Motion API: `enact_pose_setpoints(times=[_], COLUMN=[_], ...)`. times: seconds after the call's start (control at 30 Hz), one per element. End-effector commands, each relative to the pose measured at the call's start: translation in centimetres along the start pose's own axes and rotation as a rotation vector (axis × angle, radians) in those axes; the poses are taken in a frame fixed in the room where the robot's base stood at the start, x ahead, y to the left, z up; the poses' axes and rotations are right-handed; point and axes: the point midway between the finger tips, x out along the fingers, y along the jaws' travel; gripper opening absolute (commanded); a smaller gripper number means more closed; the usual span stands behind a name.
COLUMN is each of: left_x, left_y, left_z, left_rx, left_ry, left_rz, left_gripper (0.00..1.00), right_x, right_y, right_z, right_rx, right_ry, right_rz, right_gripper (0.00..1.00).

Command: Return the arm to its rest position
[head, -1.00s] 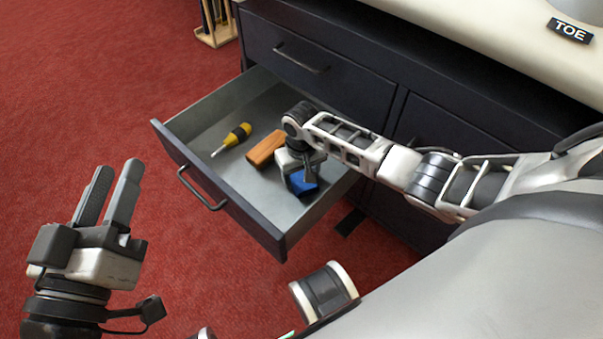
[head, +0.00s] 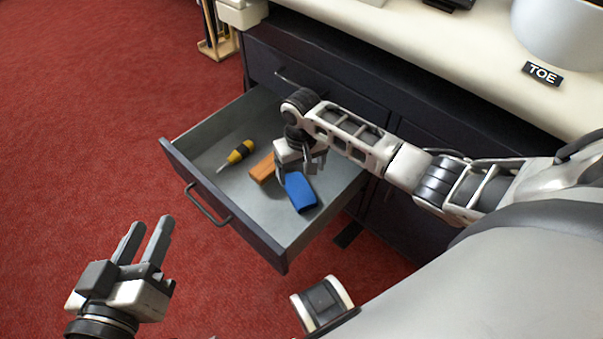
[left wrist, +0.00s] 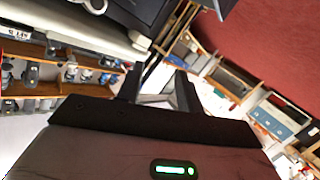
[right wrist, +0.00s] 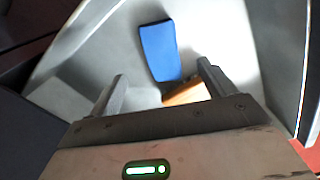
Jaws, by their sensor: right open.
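My right gripper (head: 301,168) is inside the open drawer (head: 225,200), above its floor. It is open and empty, its fingers apart in the right wrist view (right wrist: 162,82). A blue block-like item (head: 301,192) lies on the drawer floor just beside it; it also shows beyond the fingers in the right wrist view (right wrist: 159,50). An orange-brown wooden block (head: 263,169) lies to its left, partly hidden behind the gripper. My left gripper (head: 146,240) is over the red floor, left of the drawer, with its two fingers apart and nothing between them.
A yellow and black screwdriver (head: 238,153) lies at the drawer's left. The dark cabinet (head: 330,80) carries a cream bench top with a TOE label (head: 542,74) and a grey bowl-like object (head: 565,35). A wooden rack (head: 214,40) stands at the back left. Red floor is clear.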

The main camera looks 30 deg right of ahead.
Motion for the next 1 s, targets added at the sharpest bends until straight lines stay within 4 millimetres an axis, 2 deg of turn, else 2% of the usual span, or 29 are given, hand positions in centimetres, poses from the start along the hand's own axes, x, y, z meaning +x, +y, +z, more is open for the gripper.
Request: enact_pose_setpoints(times=[0.03,0.2,0.77,0.87,1.0], left_x=[-0.1,-0.2,-0.2,-0.2,-0.5], left_y=[0.0,-0.3,-0.4,-0.4,-1.0], left_z=[-0.2,0.1,0.2,0.1,0.1], left_rx=[0.015,0.045,0.049,0.051,0.063], left_ry=[-0.012,-0.029,-0.032,-0.053,-0.13], left_rz=[-0.008,-0.024,-0.026,-0.038,-0.079], left_gripper=[0.36,0.36,0.36,0.36,0.36], right_x=[-1.1,-2.2,-2.3,-3.4,-6.2], right_y=[0.0,0.0,0.0,0.0,0.0], right_z=[0.0,0.0,0.0,0.0,0.0], right_rx=[0.0,0.0,0.0,0.0,0.0], right_ry=[0.0,0.0,0.0,0.0,0.0], right_rz=[-0.001,-0.001,0.0,0.0,0.0], right_gripper=[0.83,0.83,0.83,0.83,0.83])
